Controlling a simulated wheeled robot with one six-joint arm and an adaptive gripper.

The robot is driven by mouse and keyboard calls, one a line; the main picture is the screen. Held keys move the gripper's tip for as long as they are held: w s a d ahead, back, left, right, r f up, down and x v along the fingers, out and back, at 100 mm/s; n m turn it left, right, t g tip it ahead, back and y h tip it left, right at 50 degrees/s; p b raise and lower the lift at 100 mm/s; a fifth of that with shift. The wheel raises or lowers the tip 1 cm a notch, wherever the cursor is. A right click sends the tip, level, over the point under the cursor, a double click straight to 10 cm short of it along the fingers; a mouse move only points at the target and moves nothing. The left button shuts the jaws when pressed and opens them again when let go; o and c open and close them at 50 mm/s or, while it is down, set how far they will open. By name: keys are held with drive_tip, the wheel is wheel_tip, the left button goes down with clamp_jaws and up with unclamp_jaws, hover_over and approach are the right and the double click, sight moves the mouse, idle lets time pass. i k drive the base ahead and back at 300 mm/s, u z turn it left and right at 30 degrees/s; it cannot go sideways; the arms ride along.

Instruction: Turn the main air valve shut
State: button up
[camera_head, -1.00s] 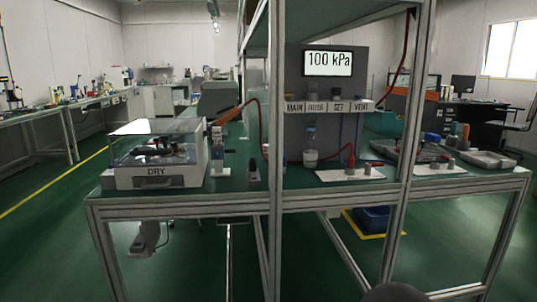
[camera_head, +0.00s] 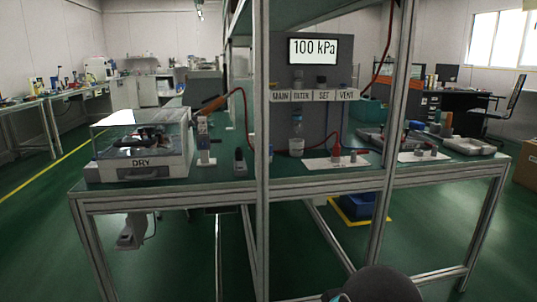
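A grey panel (camera_head: 335,70) with a "100 kPa" display (camera_head: 314,50) stands on the green bench. Below the display a strip carries labels, with MAIN (camera_head: 281,97) leftmost, then a second label, SET and VENT. Small dark knobs (camera_head: 322,81) show above the strip; a frame post partly covers the area by MAIN, and I cannot tell which knob or handle is the main valve. An orange piece (camera_head: 214,105) sits left of the panel, by a red hose (camera_head: 244,98). My gripper is not visible; a dark rounded part at the bottom seems to be mine.
Metal frame posts (camera_head: 382,150) stand in front of the panel. The bench (camera_head: 230,186) holds a clear-lidded "DRY" box (camera_head: 140,148), a red-topped item (camera_head: 336,150) and grey trays (camera_head: 468,146). A blue bin (camera_head: 360,206) is underneath. The green floor at left is open.

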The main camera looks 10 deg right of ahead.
sight(277, 85)
drive_tip(key=u, duration=0.3)
drive_tip(key=k, duration=0.35)
drive_tip(key=u, duration=1.1)
drive_tip(key=i, duration=1)
drive_tip(key=z, duration=1.3)
drive_tip(key=i, duration=0.65)
drive_tip(key=z, duration=0.7)
